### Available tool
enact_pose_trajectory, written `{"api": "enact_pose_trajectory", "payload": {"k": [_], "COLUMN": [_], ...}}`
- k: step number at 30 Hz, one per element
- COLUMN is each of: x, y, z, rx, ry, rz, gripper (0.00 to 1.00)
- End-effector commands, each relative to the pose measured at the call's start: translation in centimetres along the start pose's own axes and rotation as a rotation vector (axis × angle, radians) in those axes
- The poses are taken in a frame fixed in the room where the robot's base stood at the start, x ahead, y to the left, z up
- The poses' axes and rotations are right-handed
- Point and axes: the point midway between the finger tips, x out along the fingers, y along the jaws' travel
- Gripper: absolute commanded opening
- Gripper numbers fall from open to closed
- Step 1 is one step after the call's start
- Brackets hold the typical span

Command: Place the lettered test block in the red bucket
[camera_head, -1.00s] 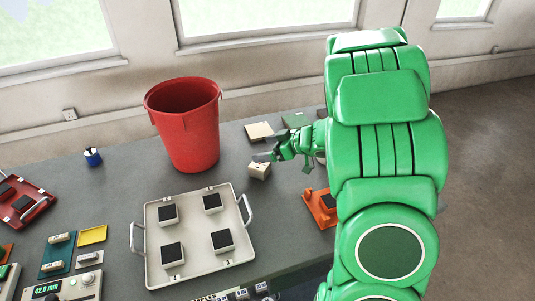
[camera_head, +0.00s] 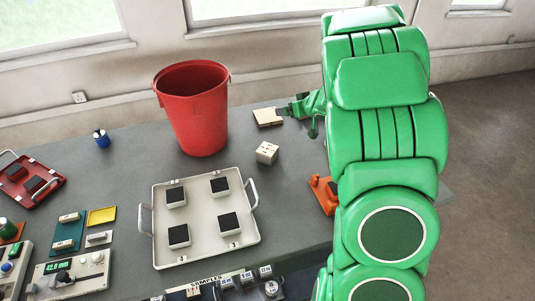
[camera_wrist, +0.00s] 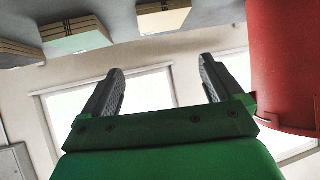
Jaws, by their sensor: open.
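The lettered test block (camera_head: 267,153) is a small beige cube with dark marks on its faces. It rests on the grey table, right of the bucket and behind the tray's right corner. The red bucket (camera_head: 196,112) stands upright at the back of the table; its inner floor is hidden. Its red side also shows at the right of the wrist view (camera_wrist: 285,65). My gripper (camera_head: 284,111) is behind and right of the block, apart from it, close to a pale tile stack. In the wrist view my gripper (camera_wrist: 158,78) has its fingers wide apart with nothing between them. The block is not in that view.
A white tray (camera_head: 206,219) with several dark-topped blocks lies in front of the bucket. The pale tile stack (camera_head: 267,118) lies behind the block. An orange tool (camera_head: 323,195) lies at right, near my arm. A blue spool (camera_head: 101,138) stands left of the bucket.

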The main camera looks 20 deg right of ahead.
Motion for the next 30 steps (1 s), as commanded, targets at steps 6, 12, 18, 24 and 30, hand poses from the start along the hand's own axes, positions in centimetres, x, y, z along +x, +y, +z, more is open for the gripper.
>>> {"api": "enact_pose_trajectory", "payload": {"k": [6, 12, 18, 24, 30], "x": [0.6, -0.1, -0.9, -1.4, -1.4], "y": [5.5, 8.3, 8.1, 4.6, -2.1], "z": [-2.4, -2.6, -1.0, 1.5, 3.8], "rx": [0.347, 0.716, 1.112, 1.515, 1.897], "ry": [0.004, 0.024, 0.028, -0.004, -0.094], "rz": [0.280, 0.502, 0.690, 0.855, 1.013], "gripper": [0.94, 0.94, 0.94, 0.94, 0.94]}}
